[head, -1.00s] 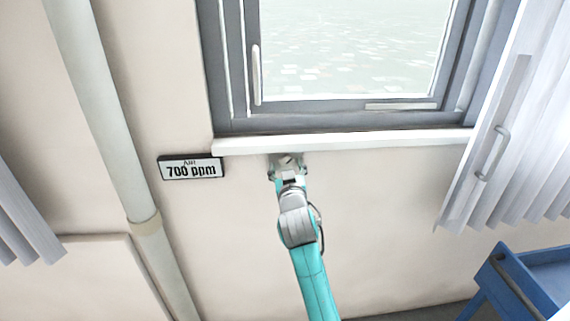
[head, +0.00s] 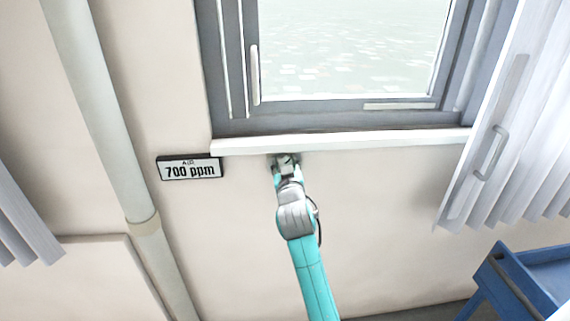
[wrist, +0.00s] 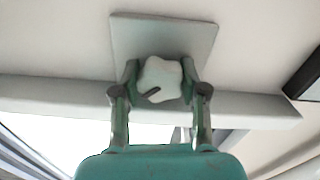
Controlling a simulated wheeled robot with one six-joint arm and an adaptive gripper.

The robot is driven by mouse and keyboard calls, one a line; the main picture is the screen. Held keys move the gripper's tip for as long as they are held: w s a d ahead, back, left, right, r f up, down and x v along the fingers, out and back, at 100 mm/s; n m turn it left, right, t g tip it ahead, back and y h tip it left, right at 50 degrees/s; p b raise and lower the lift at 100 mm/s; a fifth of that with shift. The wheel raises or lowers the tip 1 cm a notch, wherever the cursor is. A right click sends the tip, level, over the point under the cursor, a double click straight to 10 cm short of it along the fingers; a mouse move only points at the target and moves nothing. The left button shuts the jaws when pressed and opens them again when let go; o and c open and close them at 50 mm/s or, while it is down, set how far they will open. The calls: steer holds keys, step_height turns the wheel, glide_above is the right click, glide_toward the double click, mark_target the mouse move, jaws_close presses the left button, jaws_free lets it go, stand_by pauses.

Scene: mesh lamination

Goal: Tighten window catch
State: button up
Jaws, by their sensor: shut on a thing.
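A white lobed knob (wrist: 161,80) with a dark mark near its lower left edge sits in front of a square grey plate (wrist: 190,36) in the wrist view. My gripper (wrist: 160,84) is shut on the knob, one finger on each side. In the head view my gripper (head: 285,163) is at the wall just below the window sill (head: 370,142), and it hides the knob there. The window (head: 350,50) has a grey frame and is above the sill. A white upright handle (head: 255,75) is on its left side.
An air sign (head: 190,168) reading 700 ppm is on the wall left of my gripper. A pipe (head: 105,110) runs down the left. Pale blinds (head: 515,120) hang at the right above a blue cart (head: 530,280). The wall right of my arm is clear.

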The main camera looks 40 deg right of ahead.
steer(key=m, duration=0.4)
steer(key=shift+m, duration=0.4)
steer(key=shift+a+m, duration=0.1)
steer(key=shift+m, duration=1.8)
steer(key=o, duration=1.2)
steer(key=shift+c, duration=0.2)
